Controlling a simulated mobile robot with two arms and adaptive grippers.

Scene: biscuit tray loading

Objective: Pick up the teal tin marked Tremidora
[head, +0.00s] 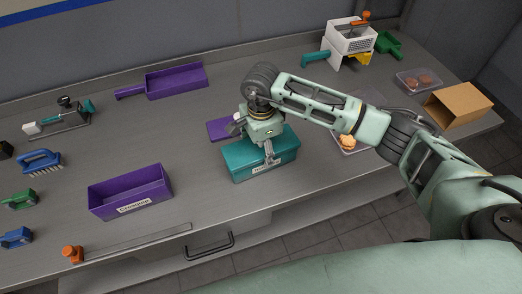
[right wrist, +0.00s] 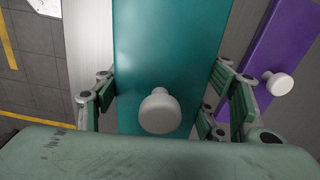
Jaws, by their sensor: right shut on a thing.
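The teal tin (head: 285,161) is a closed box near the front edge of the table in the head view. Its front carries a white label, partly hidden and too small to read fully. My right gripper (head: 256,146) is over the tin, shut on it from above, with one finger down the front side. In the right wrist view the teal lid (right wrist: 168,50) with a pale round knob (right wrist: 160,111) lies between the gripper's fingers (right wrist: 162,105). I cannot tell whether the tin is lifted. My left gripper is not in view.
A purple lid (head: 220,130) lies close behind the tin. An open purple box (head: 130,193) stands to the left, a purple scoop tray (head: 175,82) at the back. Brushes and tools lie far left. A clear tray with biscuits (head: 348,146) is to the right.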

